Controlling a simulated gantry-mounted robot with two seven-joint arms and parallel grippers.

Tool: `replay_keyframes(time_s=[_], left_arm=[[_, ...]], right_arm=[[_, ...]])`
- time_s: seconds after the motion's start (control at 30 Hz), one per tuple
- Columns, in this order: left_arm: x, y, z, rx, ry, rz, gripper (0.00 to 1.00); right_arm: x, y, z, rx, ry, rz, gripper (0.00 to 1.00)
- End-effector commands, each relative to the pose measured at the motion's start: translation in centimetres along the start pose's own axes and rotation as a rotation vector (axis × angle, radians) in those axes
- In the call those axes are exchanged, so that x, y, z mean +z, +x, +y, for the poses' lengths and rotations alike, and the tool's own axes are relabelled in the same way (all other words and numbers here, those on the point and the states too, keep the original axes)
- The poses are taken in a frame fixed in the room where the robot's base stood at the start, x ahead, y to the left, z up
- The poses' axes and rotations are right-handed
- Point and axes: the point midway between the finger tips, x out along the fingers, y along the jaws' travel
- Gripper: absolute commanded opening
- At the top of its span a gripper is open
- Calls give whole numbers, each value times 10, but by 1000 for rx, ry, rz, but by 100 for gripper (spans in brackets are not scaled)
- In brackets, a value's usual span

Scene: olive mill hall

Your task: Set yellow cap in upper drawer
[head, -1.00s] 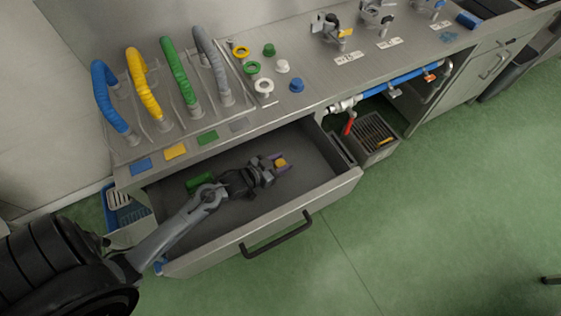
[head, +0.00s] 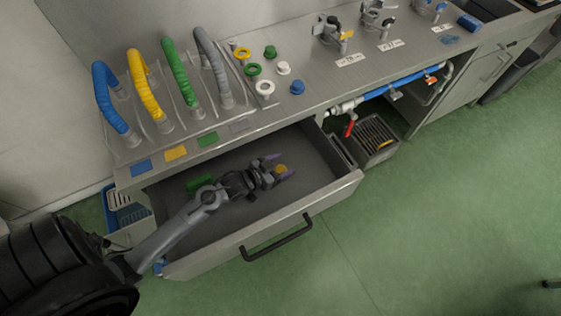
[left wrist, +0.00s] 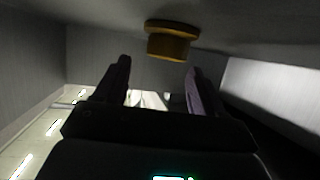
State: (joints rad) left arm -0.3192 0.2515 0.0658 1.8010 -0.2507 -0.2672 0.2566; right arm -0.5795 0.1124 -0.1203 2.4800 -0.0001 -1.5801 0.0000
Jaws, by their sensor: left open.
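The yellow cap (head: 280,169) is inside the open upper drawer (head: 335,188), between or just under my left gripper's fingers in the head view. In the left wrist view the yellow cap (left wrist: 171,40) appears against the drawer floor, beyond the fingertips, with a gap on both sides. My left gripper (head: 281,167) is open inside the drawer, and its spread fingers also show in the left wrist view (left wrist: 160,72). Neither finger seems to touch the cap. My right gripper is in no view.
A green object (head: 199,184) lies in the drawer at its left, beside my arm. Green (head: 270,52), white (head: 283,68) and blue (head: 297,87) caps and several rings stand on the counter (head: 310,63). Colored hoses rise at the left. The drawer's right part is clear.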

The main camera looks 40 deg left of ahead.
Motion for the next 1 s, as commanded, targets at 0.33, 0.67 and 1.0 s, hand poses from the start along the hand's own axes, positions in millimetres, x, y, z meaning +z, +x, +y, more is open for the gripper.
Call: replay_keyframes(time_s=[0.33, 0.67, 1.0], left_arm=[[-6, -66, -2, -4, 3, 5, 70], [-6, -111, -3, -6, 2, 10, 70], [-6, -120, -3, -6, 3, 12, 70]], right_arm=[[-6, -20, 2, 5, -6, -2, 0], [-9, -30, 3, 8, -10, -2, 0], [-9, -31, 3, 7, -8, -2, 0]])
